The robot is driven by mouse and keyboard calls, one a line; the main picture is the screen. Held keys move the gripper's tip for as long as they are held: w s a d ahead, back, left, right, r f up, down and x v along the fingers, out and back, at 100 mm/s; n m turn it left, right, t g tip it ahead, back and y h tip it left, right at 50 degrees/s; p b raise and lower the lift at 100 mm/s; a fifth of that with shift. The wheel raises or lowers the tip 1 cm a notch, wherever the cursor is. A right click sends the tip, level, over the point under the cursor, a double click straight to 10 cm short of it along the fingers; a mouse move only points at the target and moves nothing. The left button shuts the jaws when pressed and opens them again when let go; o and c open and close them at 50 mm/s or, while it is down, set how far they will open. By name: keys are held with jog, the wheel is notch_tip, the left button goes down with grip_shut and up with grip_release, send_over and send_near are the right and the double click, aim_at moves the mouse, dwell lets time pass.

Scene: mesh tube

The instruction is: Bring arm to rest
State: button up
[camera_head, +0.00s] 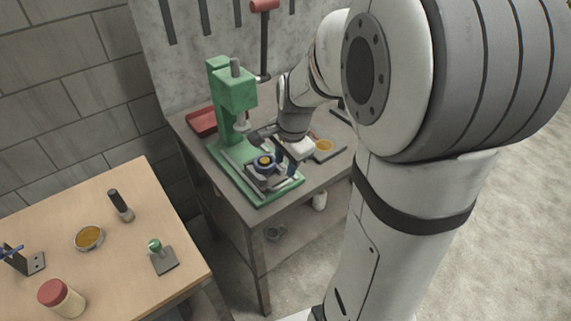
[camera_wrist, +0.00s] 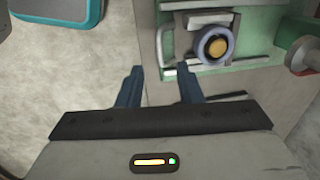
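My arm reaches across the head view to the grey bench. My gripper (camera_wrist: 158,85) shows in the wrist view with its two blue fingers apart and nothing between them. In the head view my gripper (camera_head: 290,157) is beside the green drill press (camera_head: 233,95), to the right of its base, and its fingers are partly hidden. A round blue-grey part with a yellow centre (camera_wrist: 214,46) sits in the vise on the press base, ahead and to the right of my fingers. The same round part (camera_head: 264,161) shows in the head view, apart from my gripper.
A tray with an orange disc (camera_head: 324,146) lies on the bench (camera_head: 240,210) to the right of my gripper. A red bin (camera_head: 201,122) stands behind the press. A wooden table (camera_head: 120,270) at lower left holds a jar (camera_head: 60,297), a dish (camera_head: 89,237) and small tools.

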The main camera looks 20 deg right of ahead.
jog(key=s+a+r+n, duration=0.2)
jog(key=s+r+n, duration=0.1)
jog(key=s+n, duration=0.4)
jog(key=s+a+r+n+t, duration=0.1)
jog(key=s+a+r+n, duration=0.1)
jog(key=s+n, duration=0.5)
jog(key=shift+s+r+h, duration=0.3)
jog(key=shift+s+r, duration=0.1)
jog(key=shift+s, duration=0.05)
